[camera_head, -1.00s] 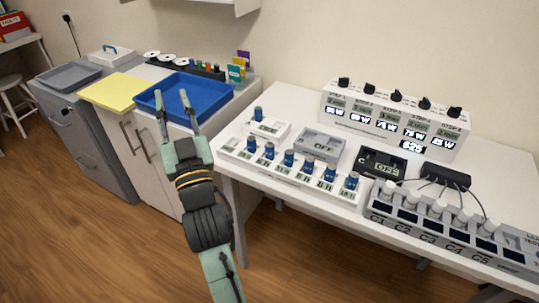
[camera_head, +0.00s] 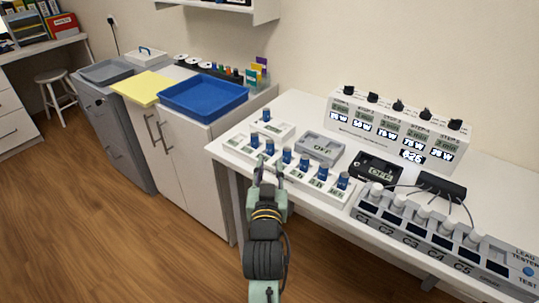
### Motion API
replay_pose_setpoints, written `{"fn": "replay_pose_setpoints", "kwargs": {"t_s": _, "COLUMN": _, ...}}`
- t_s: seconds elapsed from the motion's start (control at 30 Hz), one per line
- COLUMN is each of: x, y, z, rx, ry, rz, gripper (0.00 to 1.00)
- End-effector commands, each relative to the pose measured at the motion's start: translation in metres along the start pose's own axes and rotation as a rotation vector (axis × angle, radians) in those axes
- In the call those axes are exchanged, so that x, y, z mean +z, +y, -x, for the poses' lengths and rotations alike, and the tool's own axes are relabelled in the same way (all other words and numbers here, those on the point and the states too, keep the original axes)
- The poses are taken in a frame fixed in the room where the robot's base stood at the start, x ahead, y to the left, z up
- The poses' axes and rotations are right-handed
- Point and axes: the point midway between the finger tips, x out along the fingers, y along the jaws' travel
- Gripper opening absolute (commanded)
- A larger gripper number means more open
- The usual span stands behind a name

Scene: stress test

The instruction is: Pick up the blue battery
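Several blue batteries stand upright in a row in a long white rack with small displays at the front of the white table; one blue battery (camera_head: 270,147) is just beyond my fingertips. Another blue battery (camera_head: 266,115) stands alone in a small white holder (camera_head: 285,131) behind the row. My gripper (camera_head: 269,167) is at the table's front edge, below the left part of the rack in the picture. Its two fingers are apart, with no battery visibly held. I cannot tell whether a finger touches the rack.
A grey OFF device (camera_head: 319,149) and a black OFF device (camera_head: 376,168) lie behind and right of the rack. A grey C1–C5 station (camera_head: 400,222) with wires is at right. A knobbed display box (camera_head: 395,130) stands behind. A blue tray (camera_head: 203,98) sits on the cabinet.

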Motion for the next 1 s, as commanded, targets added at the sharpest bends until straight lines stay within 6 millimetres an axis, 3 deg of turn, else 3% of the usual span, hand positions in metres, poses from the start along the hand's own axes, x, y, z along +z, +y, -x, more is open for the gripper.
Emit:
{"fn": "replay_pose_setpoints", "kwargs": {"t_s": 0.03, "x": 0.007, "y": 0.000, "z": -0.004, "rx": 0.000, "ry": 0.007, "rz": -0.001, "gripper": 0.26}}
{"fn": "replay_pose_setpoints", "kwargs": {"t_s": 0.6, "x": 0.006, "y": -0.001, "z": -0.038, "rx": -0.003, "ry": 0.006, "rz": -0.001, "gripper": 0.26}}
{"fn": "replay_pose_setpoints", "kwargs": {"t_s": 0.87, "x": 0.001, "y": -0.001, "z": -0.045, "rx": -0.003, "ry": 0.001, "rz": 0.001, "gripper": 0.26}}
{"fn": "replay_pose_setpoints", "kwargs": {"t_s": 1.0, "x": 0.001, "y": -0.002, "z": -0.060, "rx": -0.003, "ry": -0.002, "rz": 0.001, "gripper": 0.26}}
